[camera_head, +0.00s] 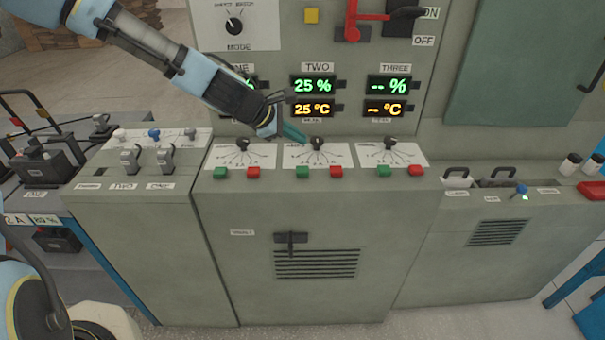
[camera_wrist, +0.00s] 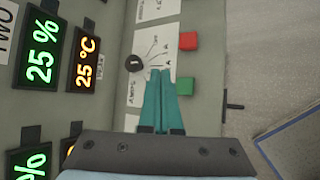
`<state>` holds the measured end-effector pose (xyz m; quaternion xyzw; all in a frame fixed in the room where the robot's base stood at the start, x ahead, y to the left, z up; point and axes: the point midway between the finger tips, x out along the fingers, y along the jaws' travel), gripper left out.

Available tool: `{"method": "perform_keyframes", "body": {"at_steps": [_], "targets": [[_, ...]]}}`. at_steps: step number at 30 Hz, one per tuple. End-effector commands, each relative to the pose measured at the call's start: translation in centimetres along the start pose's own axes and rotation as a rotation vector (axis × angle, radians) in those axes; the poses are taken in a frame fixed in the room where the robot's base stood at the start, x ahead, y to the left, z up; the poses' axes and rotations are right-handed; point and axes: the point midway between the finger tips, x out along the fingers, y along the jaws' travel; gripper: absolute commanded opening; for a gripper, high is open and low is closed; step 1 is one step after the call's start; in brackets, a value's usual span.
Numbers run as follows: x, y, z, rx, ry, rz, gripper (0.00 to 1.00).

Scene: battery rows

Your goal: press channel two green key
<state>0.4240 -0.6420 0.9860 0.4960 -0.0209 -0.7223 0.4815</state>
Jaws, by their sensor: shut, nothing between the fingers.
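The channel two green key (camera_head: 302,172) is a small square button on the front edge of the sloped console, below the dial plate under the TWO displays. In the wrist view the green key (camera_wrist: 184,86) stands just right of my fingertips. My gripper (camera_head: 303,138) has teal fingers, shut and empty, over the upper left of the channel two dial plate (camera_head: 318,157). The fingertips (camera_wrist: 160,73) appear apart from the key in the wrist view. The channel two display (camera_head: 313,86) reads 25 % and 25 °C.
The channel two red key (camera_head: 334,172) sits right of the green one. The black knob (camera_head: 317,142) is close to my fingertips. Channel one's green key (camera_head: 220,173) and channel three's green key (camera_head: 384,170) lie to either side. Clear floor lies in front.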

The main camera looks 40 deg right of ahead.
Motion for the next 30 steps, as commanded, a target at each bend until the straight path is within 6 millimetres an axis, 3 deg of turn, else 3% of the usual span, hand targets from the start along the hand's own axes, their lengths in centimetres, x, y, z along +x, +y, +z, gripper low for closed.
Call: {"method": "perform_keyframes", "body": {"at_steps": [3,12,30], "targets": [[1.6,-1.2,-1.2,-0.001,-0.001,-0.001,0.0],[4.1,-3.0,-3.0,0.0,-0.001,-0.001,0.0],[4.4,-3.2,-3.2,0.0,0.0,-0.001,0.0]]}}
